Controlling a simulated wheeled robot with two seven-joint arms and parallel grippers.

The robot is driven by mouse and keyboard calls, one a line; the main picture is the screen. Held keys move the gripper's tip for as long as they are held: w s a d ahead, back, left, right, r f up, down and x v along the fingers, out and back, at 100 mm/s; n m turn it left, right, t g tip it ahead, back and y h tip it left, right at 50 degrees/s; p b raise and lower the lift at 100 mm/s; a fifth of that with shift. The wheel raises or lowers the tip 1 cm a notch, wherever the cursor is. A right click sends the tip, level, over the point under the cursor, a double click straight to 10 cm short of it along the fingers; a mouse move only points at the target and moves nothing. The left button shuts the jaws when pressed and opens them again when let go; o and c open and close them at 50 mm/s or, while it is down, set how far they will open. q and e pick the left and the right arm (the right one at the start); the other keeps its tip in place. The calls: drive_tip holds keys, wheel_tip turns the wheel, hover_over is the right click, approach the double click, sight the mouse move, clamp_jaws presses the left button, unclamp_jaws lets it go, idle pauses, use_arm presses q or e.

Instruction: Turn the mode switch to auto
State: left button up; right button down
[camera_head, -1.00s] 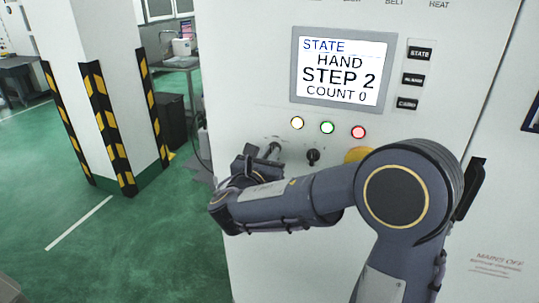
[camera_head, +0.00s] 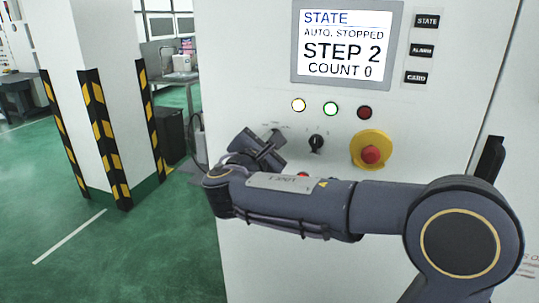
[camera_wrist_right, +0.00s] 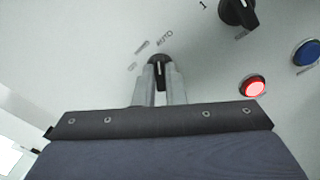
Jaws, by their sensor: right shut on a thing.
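The mode switch (camera_wrist_right: 159,66) is a black knob with a white line in the right wrist view. The line points roughly up in that picture, near the printed word AUTO (camera_wrist_right: 165,38). My right gripper (camera_wrist_right: 160,84) is shut on the knob, one finger on each side. In the head view my right gripper (camera_head: 269,146) is against the panel and mostly hides the switch. The display (camera_head: 346,43) reads STATE, AUTO, STOPPED, STEP 2, COUNT 0. My left gripper is not in view.
Another black rotary switch (camera_head: 316,143) sits right of the gripper, with a red emergency button on a yellow base (camera_head: 371,151) beyond. A lit red button (camera_wrist_right: 253,87) and a blue button (camera_wrist_right: 307,52) are close by. A striped pillar (camera_head: 103,110) stands left over open green floor.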

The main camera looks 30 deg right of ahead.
drive_tip(key=shift+f+m+b, duration=0.1)
drive_tip(key=shift+m+b, duration=0.7)
drive_tip(key=c, duration=1.5)
unclamp_jaws()
drive_tip(key=shift+s+a, duration=0.1)
drive_tip(key=b+v, duration=0.1)
drive_tip(key=v, duration=0.6)
drive_tip(key=shift+s+a, duration=0.15)
drive_tip(key=shift+s, duration=0.1)
